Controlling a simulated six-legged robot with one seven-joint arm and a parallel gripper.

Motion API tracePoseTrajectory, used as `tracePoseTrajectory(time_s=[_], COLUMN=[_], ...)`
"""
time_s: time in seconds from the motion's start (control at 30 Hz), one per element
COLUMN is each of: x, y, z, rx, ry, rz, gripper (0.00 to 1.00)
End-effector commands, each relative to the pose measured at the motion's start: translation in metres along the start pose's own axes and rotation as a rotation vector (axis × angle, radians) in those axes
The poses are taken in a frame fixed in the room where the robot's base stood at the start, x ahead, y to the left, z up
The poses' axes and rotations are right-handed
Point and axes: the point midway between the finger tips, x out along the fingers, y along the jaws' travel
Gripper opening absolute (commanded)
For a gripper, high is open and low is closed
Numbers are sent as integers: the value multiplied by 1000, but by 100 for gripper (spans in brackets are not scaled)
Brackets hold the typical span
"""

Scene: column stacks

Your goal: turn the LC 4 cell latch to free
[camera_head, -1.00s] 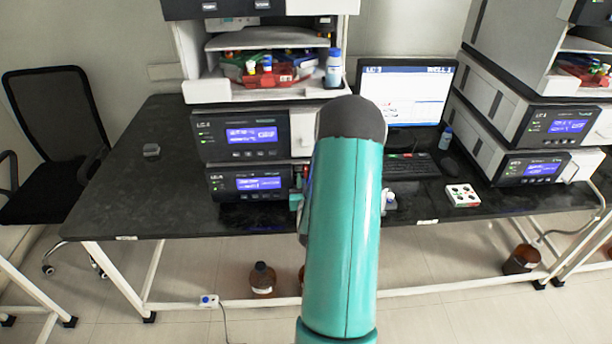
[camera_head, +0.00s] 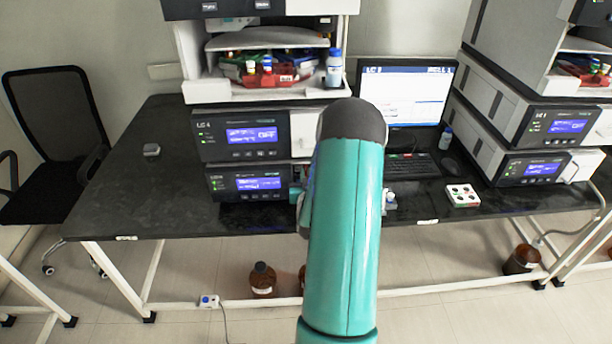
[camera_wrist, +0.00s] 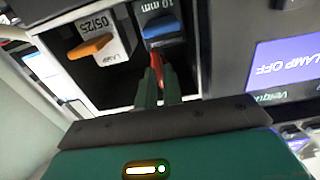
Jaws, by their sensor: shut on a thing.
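In the wrist view my gripper (camera_wrist: 158,90) is shut on a narrow red lever (camera_wrist: 157,66), which I take for the cell latch. It stands just below a blue-handled block (camera_wrist: 162,27) marked 10 mm. The fingers cover the lever's lower part, so I cannot tell its exact angle. Left of it, in the same open bay, is a white lamp block (camera_wrist: 113,38) with an orange tab (camera_wrist: 90,46). In the head view the instrument stack marked LC 4 (camera_head: 205,125) stands left of my arm. My arm hides the gripper and latch there.
A screen beside the bay reads LAMP OFF (camera_wrist: 285,68). A monitor (camera_head: 408,90), keyboard (camera_head: 410,166) and small white rack (camera_head: 462,196) are right of my arm. Another instrument stack (camera_head: 545,125) stands further right. The black bench (camera_head: 125,190) is mostly clear at left.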

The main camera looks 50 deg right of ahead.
Motion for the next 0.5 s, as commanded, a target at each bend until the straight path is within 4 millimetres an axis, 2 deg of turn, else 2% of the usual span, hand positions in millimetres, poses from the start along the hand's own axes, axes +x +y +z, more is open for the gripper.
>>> tracePoseTrajectory(time_s=[0.27, 0.5], x=[0, 0], y=[0, 1], z=[0, 0], rx=[101, 286], ry=[0, -1], rz=[0, -1], gripper=[0, 0])
